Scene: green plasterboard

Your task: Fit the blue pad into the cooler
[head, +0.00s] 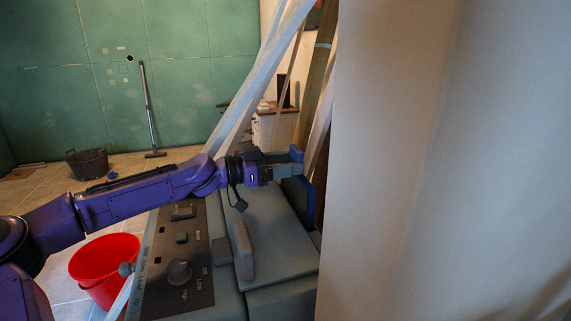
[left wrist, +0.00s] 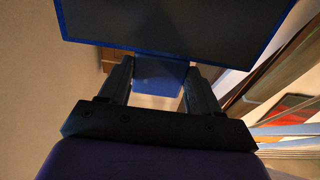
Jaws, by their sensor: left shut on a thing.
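The cooler (head: 280,243) is a grey-green box in the lower middle of the head view. Its dark control panel (head: 178,262) has a knob and small switches. My left gripper (head: 294,167) is above the cooler's far right part, shut on the blue pad (head: 299,198). The pad hangs below the fingers, seen almost edge-on. In the left wrist view, the pad (left wrist: 170,22) is a dark sheet with a blue rim, and a blue part of it lies between the fingers (left wrist: 160,82). I cannot tell whether the pad touches the cooler. My right gripper is not in view.
A large pale wall or panel (head: 440,160) fills the right side, close to the pad. Leaning boards and pale strips (head: 262,82) stand behind the gripper. A red bucket (head: 104,265) stands left of the cooler. A dark basket (head: 88,162) sits farther back on tiled floor.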

